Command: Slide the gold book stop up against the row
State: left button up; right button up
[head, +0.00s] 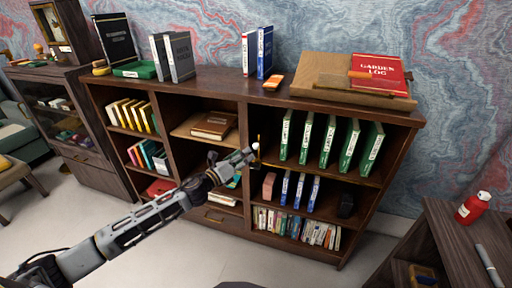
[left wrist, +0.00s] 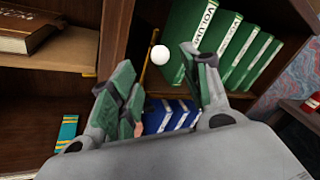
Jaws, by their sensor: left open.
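The gold book stop (head: 258,141) is a thin gold upright with a white ball, at the left end of the upper right compartment. It shows in the left wrist view (left wrist: 151,52), with its white ball beside it. The row of green volumes (head: 331,142) stands to its right in the same compartment, with gaps between some books; it also shows in the left wrist view (left wrist: 222,45). My left gripper (head: 248,157) is at the compartment's front left, close to the stop. Its fingers (left wrist: 165,88) are apart and empty, with the stop seen beyond them. Contact cannot be told.
The wooden divider (left wrist: 116,40) is close on the left of my gripper. Blue books (head: 299,190) and a pink block (head: 269,186) stand on the shelf below. A brown book (head: 214,125) lies in the middle compartment. A slanted stand (head: 315,75) holds a red book above.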

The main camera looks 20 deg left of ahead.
aim_at(254, 148)
pick_arm(q)
jog(key=shift+x, duration=0.85)
jog(key=shift+w+d, duration=0.2)
jog(key=shift+w, duration=0.3)
jog(key=shift+x, duration=1.65)
jog(key=shift+w+d, duration=0.2)
jog(key=shift+w, duration=0.35)
jog(key=shift+w+d, duration=0.25)
jog(key=shift+w, duration=0.3)
pick_arm(e)
jog(key=shift+w+d, duration=0.1)
jog(key=shift+w, duration=0.05)
pick_arm(q)
jog(key=shift+c, duration=0.5)
